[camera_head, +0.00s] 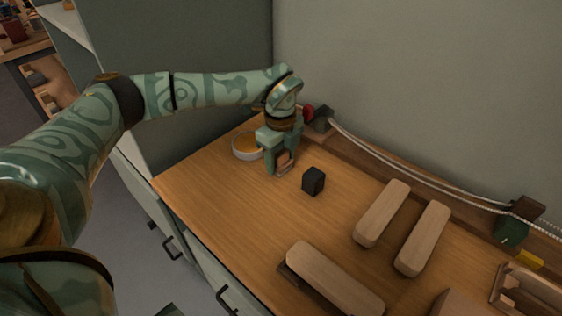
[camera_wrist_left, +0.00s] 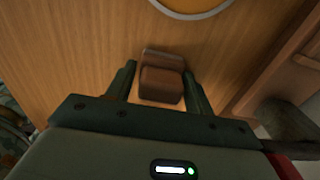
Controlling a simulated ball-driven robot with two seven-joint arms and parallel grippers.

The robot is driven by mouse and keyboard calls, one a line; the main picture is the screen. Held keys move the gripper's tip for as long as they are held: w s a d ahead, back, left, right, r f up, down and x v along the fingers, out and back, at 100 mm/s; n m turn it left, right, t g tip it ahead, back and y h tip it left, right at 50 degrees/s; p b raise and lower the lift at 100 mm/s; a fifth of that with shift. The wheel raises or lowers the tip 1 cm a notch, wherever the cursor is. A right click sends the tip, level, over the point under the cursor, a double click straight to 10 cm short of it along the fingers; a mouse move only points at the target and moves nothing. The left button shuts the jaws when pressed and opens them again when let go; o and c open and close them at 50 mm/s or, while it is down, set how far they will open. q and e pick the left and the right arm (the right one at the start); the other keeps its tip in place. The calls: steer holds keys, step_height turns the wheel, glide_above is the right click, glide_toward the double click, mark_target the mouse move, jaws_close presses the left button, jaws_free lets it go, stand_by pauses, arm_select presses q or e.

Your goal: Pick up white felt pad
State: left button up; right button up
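My left gripper (camera_head: 281,167) points down at the wooden worktop, close to its back left corner. In the left wrist view its two fingers (camera_wrist_left: 160,78) stand apart on either side of a small brown block (camera_wrist_left: 161,84), with a narrow gap at the left finger. The block also shows between the fingers in the head view (camera_head: 285,160). A thin greyish edge (camera_wrist_left: 163,54) shows at the block's far side. I cannot make out a white felt pad for certain. My right gripper is not in view.
A round white-rimmed dish (camera_head: 246,147) with amber contents sits just left of the gripper. A black block (camera_head: 313,181) stands to its right. Pale wooden brush blocks (camera_head: 382,213) lie further right and in front. A wooden ledge with cords runs along the wall.

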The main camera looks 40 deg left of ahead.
mark_target(281, 151)
arm_select(q)
steer(key=c, duration=0.5)
steer(key=shift+r, duration=0.1)
steer(key=shift+c, duration=0.2)
